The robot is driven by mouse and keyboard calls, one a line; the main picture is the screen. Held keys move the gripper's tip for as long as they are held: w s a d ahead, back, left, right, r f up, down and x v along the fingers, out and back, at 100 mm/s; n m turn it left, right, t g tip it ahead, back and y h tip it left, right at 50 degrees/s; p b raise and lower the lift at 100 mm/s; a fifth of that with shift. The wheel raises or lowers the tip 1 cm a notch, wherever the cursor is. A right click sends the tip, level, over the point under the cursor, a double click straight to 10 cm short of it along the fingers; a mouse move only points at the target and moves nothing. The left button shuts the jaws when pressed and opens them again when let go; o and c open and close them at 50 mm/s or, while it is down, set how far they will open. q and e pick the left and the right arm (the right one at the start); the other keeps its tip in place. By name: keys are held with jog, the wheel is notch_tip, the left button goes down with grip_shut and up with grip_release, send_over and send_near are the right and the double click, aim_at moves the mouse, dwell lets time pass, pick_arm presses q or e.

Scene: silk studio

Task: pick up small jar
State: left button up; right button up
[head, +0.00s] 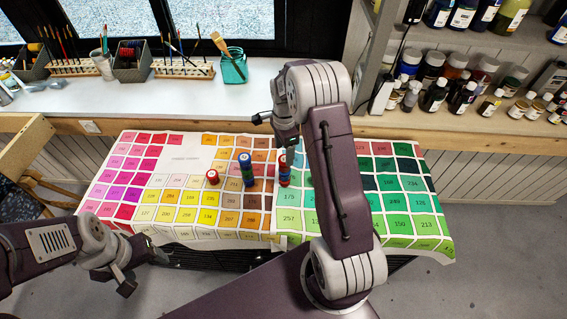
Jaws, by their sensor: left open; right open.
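A small red jar (212,177) stands alone on the colour chart, on the pale yellow squares. Further right stands a red and blue one (284,172), close to my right arm. My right gripper (276,131) is open and empty, above the chart's back edge and behind the red and blue item. My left gripper (143,272) is open and empty at the lower left, in front of the chart and well away from the jars.
The colour chart (120,165) covers the table, and my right arm hides part of its right half. A white ledge (180,100) behind holds brushes, racks and a teal brush pot (233,66). Shelves of bottles (435,95) stand at the back right. The chart's left part is clear.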

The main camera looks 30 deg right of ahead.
jog(key=f, duration=0.4)
jog(key=shift+s+d+f+p, duration=0.15)
jog(key=shift+s+p, duration=0.25)
jog(key=shift+w+f, duration=0.2)
jog(key=shift+f, duration=0.1)
jog(key=shift+s, duration=0.1)
grip_shut()
jog(key=shift+r, duration=0.1)
